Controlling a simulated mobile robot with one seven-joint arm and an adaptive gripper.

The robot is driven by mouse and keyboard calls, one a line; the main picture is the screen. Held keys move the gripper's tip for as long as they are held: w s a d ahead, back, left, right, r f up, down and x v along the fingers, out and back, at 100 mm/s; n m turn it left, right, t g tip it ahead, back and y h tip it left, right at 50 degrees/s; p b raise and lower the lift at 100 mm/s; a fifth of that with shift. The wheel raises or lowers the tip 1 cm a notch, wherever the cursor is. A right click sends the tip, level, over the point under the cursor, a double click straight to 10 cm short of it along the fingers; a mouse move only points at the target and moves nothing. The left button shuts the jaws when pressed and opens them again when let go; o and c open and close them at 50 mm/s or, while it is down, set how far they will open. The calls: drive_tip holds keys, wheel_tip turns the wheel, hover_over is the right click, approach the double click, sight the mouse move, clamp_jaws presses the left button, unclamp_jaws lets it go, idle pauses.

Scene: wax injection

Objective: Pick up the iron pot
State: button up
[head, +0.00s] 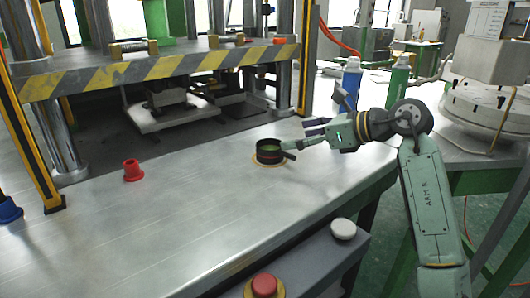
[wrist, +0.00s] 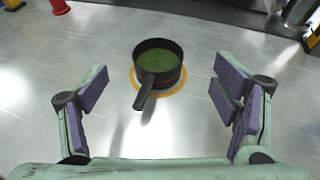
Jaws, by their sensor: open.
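The iron pot (head: 268,151) is small, dark and round, with a short handle and green contents. It stands upright on an orange-brown ring mark on the metal table. In the wrist view the pot (wrist: 158,62) is ahead of my fingers, near the middle, with its handle pointing toward me and a little left. My gripper (wrist: 160,92) is open and empty, its purple-padded fingers spread wide on either side. In the head view my gripper (head: 300,138) is just right of the pot, with one finger reaching close to the handle. I cannot tell there whether they touch.
A red cup-like piece (head: 133,170) stands left on the table (head: 190,215). A press with a striped yellow-black bar (head: 160,68) rises behind. Blue (head: 351,80) and green (head: 398,82) bottles stand behind my arm. A red button (head: 264,286) and white knob (head: 343,229) are in front.

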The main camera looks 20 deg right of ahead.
sight(260, 145)
drive_tip(key=x, duration=0.4)
drive_tip(key=shift+w+a+f+p, duration=0.15)
drive_tip(key=shift+a+p, duration=0.1)
drive_tip(key=shift+p, duration=0.05)
drive_tip(key=x, duration=0.2)
drive_tip(key=p+x, duration=0.1)
drive_tip(key=x, duration=0.2)
drive_tip(key=shift+a+f, duration=0.1)
drive_tip(key=shift+f, duration=0.25)
drive_tip(key=c, duration=1.4)
